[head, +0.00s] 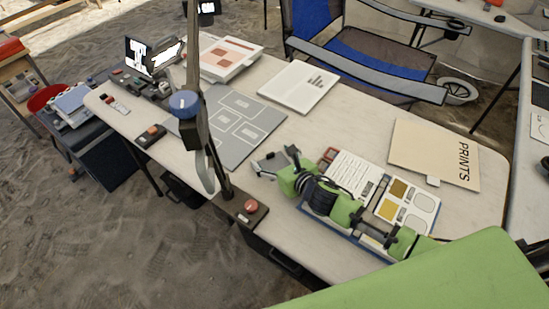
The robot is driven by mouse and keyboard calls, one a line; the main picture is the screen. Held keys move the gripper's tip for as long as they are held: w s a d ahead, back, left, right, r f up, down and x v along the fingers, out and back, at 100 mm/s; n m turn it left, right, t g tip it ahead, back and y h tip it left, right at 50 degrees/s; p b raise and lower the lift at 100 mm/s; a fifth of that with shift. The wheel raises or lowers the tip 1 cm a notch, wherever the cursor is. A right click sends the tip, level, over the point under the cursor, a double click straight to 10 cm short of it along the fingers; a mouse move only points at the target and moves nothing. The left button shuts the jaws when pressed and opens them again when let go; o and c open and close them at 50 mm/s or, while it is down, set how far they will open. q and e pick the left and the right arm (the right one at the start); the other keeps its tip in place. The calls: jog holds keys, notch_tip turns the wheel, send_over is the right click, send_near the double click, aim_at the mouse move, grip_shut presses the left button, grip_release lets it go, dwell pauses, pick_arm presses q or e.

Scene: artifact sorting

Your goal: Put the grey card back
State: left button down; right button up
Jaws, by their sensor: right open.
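A grey board (238,124) with pale outlined rectangles lies flat on the table. I cannot make out a separate loose grey card for certain. My right gripper (272,160) is open, with its fingers spread above the table, just right of the board's near corner. Nothing shows between its fingers. My left gripper is not in view.
A dark upright stand (191,60) with a blue knob (184,103) rises at the table's near edge, by a box with a red button (250,206). A beige PRINTS folder (434,153) and a white sheet (299,87) lie farther back. A blue chair (375,55) stands behind.

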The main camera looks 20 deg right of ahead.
jog(key=shift+r, duration=0.2)
jog(key=v, duration=1.2)
jog(key=shift+f, duration=0.1)
